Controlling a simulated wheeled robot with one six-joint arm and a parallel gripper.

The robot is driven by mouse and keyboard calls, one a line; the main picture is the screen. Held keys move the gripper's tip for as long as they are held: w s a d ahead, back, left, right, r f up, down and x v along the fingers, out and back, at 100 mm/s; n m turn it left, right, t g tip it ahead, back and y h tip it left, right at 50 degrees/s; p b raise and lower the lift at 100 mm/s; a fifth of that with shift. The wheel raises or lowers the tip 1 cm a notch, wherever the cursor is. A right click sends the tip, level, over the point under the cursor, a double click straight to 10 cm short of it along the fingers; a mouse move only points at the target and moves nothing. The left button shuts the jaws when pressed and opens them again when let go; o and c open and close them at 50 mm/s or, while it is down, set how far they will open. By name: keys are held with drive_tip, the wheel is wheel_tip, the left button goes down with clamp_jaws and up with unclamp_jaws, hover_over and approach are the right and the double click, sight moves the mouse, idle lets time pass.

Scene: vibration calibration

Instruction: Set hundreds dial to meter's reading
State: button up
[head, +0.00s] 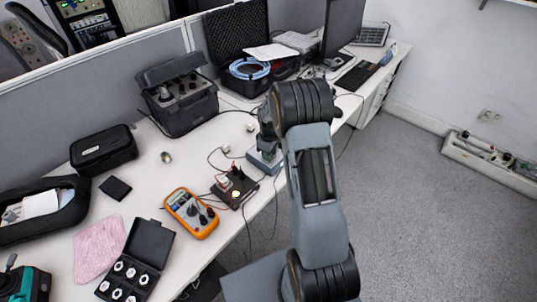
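An orange handheld instrument (191,213) lies on the white desk, with a dark display at its upper left and several dark knobs. Its display digits and dial marks are too small to read, and I cannot tell which knob is the hundreds dial. A dark case (180,92) with knobs on its panel stands open farther back. My arm rises at the right of the desk and bends toward it. Its far end (266,135) shows only in part behind the elbow, above a small grey-green device (265,160). The fingers cannot be made out.
A black board with small parts (236,188) sits between the orange instrument and my arm, with thin cables around it. An open case of round weights (140,262), a pink cloth (98,248) and a black pouch (103,150) lie left. Grey partitions (90,98) close off the back.

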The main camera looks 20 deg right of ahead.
drive_tip(key=shift+n, duration=0.3)
drive_tip(key=o, duration=0.9)
drive_tip(key=shift+o, duration=0.2)
wheel_tip(320, 180, up, 14)
drive_tip(key=shift+f, duration=0.1)
idle(0.6)
